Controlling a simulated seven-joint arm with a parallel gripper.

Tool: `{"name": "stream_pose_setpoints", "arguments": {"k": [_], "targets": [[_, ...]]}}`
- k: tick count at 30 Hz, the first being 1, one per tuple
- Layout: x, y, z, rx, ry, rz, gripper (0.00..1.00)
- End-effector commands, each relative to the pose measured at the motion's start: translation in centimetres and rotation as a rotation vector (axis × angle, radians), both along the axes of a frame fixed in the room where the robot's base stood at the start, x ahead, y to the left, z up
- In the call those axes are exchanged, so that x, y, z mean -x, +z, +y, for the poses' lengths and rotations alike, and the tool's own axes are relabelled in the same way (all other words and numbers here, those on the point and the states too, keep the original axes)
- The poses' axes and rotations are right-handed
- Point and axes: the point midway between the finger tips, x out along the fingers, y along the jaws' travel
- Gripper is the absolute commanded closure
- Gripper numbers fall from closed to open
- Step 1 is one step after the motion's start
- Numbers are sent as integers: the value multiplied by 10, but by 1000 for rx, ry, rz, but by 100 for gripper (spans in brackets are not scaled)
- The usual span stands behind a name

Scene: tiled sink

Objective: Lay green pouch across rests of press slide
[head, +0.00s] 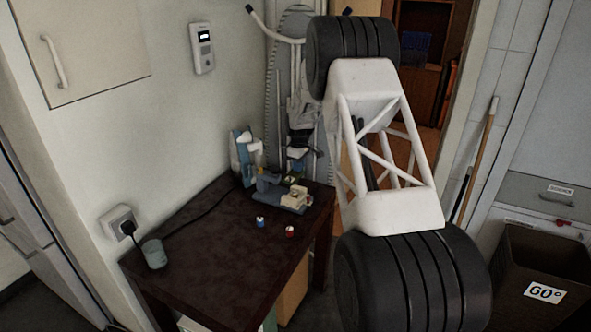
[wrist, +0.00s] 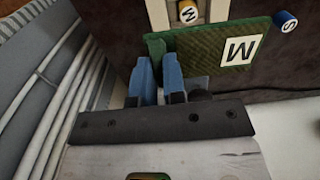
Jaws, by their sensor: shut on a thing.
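The green pouch (wrist: 215,45), flat with a white label reading M, is gripped near its left end by the blue fingers of my gripper (wrist: 158,65). In the head view, the pouch (head: 291,178) is a small green patch below my gripper (head: 295,165), just behind the cream press slide (head: 295,198). The cream slide parts (wrist: 156,14) also show beyond the pouch in the wrist view, partly covered by it. I cannot tell whether the pouch touches the rests. The blue-grey press base (head: 268,188) stands at the table's far end.
A yellow W-marked cylinder (wrist: 187,12) and a blue S-marked cylinder (wrist: 285,21) are near the pouch. Two small cylinders, blue (head: 260,222) and red (head: 290,231), stand on the dark table (head: 215,240). The table's middle is clear.

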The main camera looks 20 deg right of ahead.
Motion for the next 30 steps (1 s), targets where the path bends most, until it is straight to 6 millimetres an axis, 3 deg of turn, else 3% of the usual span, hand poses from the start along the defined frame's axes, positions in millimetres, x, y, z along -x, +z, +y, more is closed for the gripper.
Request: {"name": "stream_pose_setpoints", "arguments": {"k": [19,30], "targets": [[-1,-2,-2,0,21,1,100],[0,-23,-1,0,21,3,100]]}}
